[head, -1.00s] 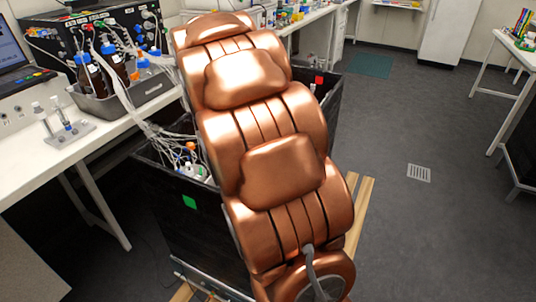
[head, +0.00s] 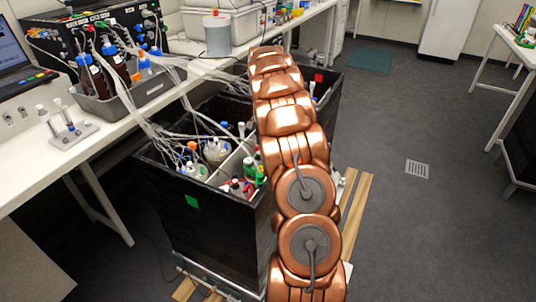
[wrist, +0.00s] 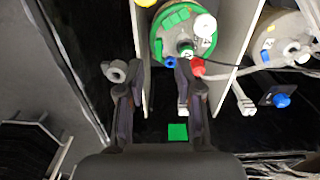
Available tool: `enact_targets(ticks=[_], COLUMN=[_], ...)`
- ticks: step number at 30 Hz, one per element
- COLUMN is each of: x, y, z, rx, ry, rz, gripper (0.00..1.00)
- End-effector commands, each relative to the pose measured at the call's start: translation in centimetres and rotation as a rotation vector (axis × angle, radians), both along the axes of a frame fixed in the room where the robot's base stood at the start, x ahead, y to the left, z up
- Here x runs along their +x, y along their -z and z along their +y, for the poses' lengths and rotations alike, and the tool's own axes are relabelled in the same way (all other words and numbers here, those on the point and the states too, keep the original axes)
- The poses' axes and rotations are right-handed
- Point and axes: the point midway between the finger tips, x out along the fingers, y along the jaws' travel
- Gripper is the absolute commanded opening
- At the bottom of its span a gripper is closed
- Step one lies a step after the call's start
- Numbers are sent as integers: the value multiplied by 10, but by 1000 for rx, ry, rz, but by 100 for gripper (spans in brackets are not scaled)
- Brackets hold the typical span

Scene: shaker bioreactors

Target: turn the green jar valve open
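The green jar (wrist: 158,47) shows from above at the top of the wrist view, with a green ring around its lid. Its lid carries a white round cap (wrist: 205,24), a blue fitting (wrist: 170,62), a red fitting (wrist: 197,67) and a green-and-metal fitting in the middle. I cannot tell which one is the valve. My gripper (wrist: 152,72) is open and empty; its right fingertip overlaps the jar's lower edge in view, beside the red and blue fittings. Contact cannot be told. In the head view my arm hides the gripper.
White divider plates (wrist: 236,40) stand on either side of the jar. Another jar (wrist: 280,40) is at the right, with a loose blue-capped fitting near it. The black box (head: 165,205) has a green square on its front and holds several jars and many tubes.

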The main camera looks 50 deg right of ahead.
Motion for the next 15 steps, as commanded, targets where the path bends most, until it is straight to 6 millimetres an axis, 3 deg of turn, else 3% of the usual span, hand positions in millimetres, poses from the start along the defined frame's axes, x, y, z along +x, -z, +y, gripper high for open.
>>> enact_targets(ticks=[4,15], x=[1,1], y=[8,29], z=[-14,-18], rx=[6,4], ry=[28,36], rz=[-9,-13], gripper=[35,35])
